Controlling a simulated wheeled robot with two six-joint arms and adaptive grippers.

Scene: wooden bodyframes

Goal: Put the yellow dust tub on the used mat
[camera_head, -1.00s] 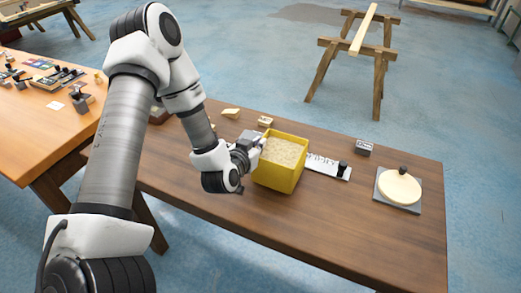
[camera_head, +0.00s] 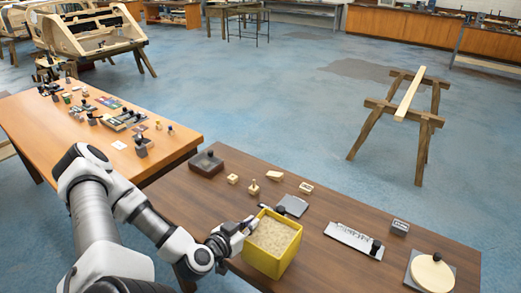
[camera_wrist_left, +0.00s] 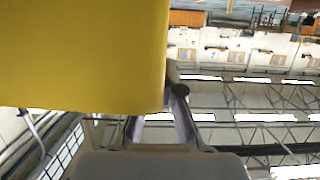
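The yellow dust tub (camera_head: 262,262) is a square open tub full of pale dust, upright near the front of the brown table. My left gripper (camera_head: 243,228) is at its left corner, closed on the rim. In the left wrist view the yellow tub wall (camera_wrist_left: 80,55) fills the upper left, with a finger (camera_wrist_left: 180,105) beside its edge. Whether the tub touches the table is unclear. A grey mat (camera_head: 290,204) lies behind the tub and a lettered grey plate (camera_head: 350,238) lies to its right; I cannot tell which is the used mat. My right gripper is out of view.
A cream disc (camera_head: 432,273) sits on a grey square at the right. A small labelled block (camera_head: 400,227), small wooden pieces (camera_head: 276,175) and a dark tray (camera_head: 206,163) lie farther back. An orange-topped table (camera_head: 60,130) stands left; a sawhorse (camera_head: 400,115) stands beyond. Bare tabletop lies left of the tub.

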